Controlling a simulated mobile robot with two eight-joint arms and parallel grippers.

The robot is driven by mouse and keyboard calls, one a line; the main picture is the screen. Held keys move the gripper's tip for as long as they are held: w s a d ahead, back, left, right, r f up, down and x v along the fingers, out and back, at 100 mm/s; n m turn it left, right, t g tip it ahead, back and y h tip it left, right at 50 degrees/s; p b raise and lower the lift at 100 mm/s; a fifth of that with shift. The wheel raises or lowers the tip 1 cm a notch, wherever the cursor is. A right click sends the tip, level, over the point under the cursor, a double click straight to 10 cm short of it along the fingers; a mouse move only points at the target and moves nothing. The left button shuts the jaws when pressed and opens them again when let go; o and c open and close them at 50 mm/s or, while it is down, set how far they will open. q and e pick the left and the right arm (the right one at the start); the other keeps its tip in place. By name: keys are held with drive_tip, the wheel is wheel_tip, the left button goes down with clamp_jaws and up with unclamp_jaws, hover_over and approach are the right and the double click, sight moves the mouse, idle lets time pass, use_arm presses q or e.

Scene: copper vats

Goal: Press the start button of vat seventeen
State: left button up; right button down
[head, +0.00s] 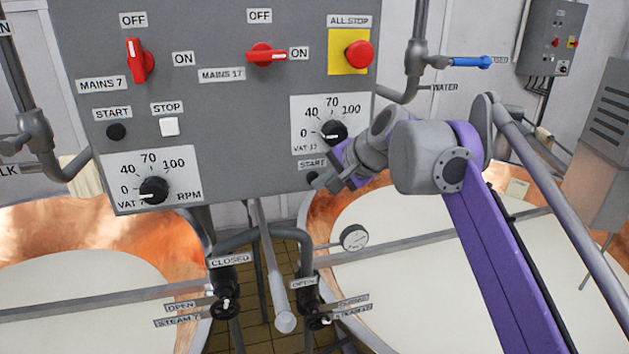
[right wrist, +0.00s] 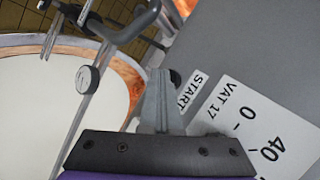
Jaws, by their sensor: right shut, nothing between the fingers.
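The grey control panel (head: 225,110) fills the upper middle of the head view. Vat seventeen's black start button (head: 312,177) sits under a START label at the panel's lower right, below the VAT 17 dial (head: 334,131). It also shows in the right wrist view (right wrist: 176,77), partly hidden by my fingers. My right gripper (head: 323,183) is shut and empty, with its fingertips (right wrist: 158,76) right by this button. I cannot tell whether they touch it. Vat seventeen's stop button is not visible; my right arm covers that area. My left gripper is not in view.
The red Mains 17 switch (head: 266,56) points to ON; the Mains 7 switch (head: 140,60) is upright. The red all-stop button (head: 358,54) is above the VAT 17 dial. Vat 7's start button (head: 116,132) is at left. Pipes and valves (head: 318,316) hang below.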

drive_tip(key=shift+s+d, duration=0.2)
drive_tip(key=shift+s, duration=0.45)
drive_tip(key=shift+s+d+b, duration=0.15)
drive_tip(key=shift+s+d, duration=0.1)
drive_tip(key=shift+s, duration=0.55)
drive_tip(key=shift+s+d+b, duration=0.1)
drive_tip(key=shift+s+d, duration=0.2)
drive_tip(key=shift+s, duration=0.45)
drive_tip(key=shift+s+d+b, duration=0.15)
drive_tip(key=shift+s+d, duration=0.1)
drive_tip(key=shift+s, duration=0.55)
drive_tip(key=s+d+f+n+h, duration=0.2)
drive_tip(key=s+d+f, duration=0.3)
drive_tip(key=s+f, duration=0.3)
drive_tip(key=s+d+f+n+g+h, duration=0.1)
drive_tip(key=s+d+f, duration=0.5)
drive_tip(key=f, duration=1)
drive_tip(key=s+d+f+n+h, duration=0.3)
drive_tip(key=s+d+f+n, duration=0.1)
drive_tip(key=s+f, duration=0.7)
drive_tip(key=shift+d+f+g, duration=0.3)
drive_tip(key=shift+d+f, duration=0.2)
drive_tip(key=shift+d, duration=0.15)
